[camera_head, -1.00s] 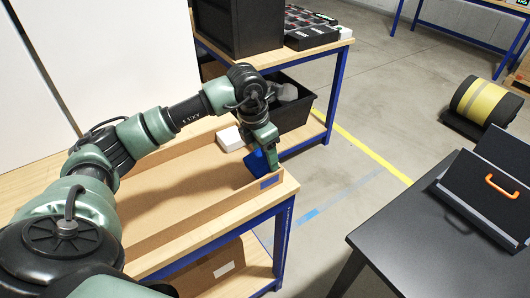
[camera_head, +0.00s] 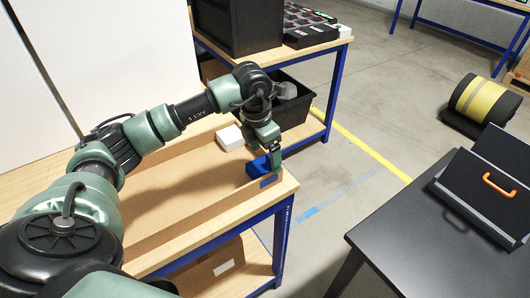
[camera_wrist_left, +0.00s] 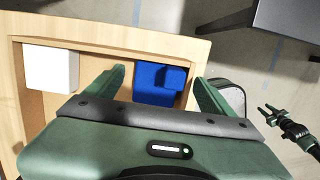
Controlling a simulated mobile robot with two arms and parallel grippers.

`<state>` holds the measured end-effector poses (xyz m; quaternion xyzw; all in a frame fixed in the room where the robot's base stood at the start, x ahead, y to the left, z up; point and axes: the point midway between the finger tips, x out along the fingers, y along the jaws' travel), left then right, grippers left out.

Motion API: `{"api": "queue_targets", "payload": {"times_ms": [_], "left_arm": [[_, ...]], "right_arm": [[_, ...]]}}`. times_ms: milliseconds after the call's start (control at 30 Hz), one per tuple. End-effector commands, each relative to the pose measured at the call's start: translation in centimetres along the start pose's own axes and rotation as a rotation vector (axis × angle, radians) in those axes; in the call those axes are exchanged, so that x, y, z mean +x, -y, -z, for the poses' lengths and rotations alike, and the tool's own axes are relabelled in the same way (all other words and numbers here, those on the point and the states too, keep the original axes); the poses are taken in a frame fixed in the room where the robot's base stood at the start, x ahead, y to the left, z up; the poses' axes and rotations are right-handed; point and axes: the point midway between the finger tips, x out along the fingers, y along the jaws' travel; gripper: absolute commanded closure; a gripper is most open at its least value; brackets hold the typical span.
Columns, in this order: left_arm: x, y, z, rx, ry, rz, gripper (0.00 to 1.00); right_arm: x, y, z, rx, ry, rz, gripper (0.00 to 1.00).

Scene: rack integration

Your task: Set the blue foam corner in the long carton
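The blue foam corner (camera_head: 257,168) sits inside the long carton (camera_head: 160,226), at its near right end. It also shows in the left wrist view (camera_wrist_left: 160,84). My left gripper (camera_head: 274,160) is down at that end of the carton. In the left wrist view its two fingers (camera_wrist_left: 158,92) are spread apart on either side of the foam, with a clear gap on the left side; contact on the right side is hard to tell. My right gripper (camera_wrist_left: 268,113) shows small at the right of the left wrist view, its fingers apart and empty.
A white box (camera_head: 230,138) lies at the carton's far side. A black bin (camera_head: 290,108) stands beyond, on the lower shelf. A dark table (camera_head: 440,235) with a black holder and orange handle is at the right. Bare floor lies between.

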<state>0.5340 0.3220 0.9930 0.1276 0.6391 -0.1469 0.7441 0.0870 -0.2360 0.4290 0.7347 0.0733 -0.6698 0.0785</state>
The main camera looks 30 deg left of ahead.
Motion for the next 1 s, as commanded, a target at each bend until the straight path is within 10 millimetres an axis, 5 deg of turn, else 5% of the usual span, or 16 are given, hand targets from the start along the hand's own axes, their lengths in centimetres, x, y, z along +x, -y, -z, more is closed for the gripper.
{"api": "queue_targets", "payload": {"times_ms": [367,733,1000], "left_arm": [[-0.5,0.0,0.0,0.0,0.002,-0.001,0.15],[-6.2,-0.1,-0.1,0.0,0.004,-0.002,0.15],[-7.8,0.0,0.0,0.0,0.0,0.0,0.15]], "right_arm": [[0.2,0.0,0.0,0.0,0.0,0.0,0.64],[1.6,0.0,-0.1,0.0,0.0,0.0,0.64],[1.7,0.1,-0.1,0.0,0.0,0.0,0.64]]}}
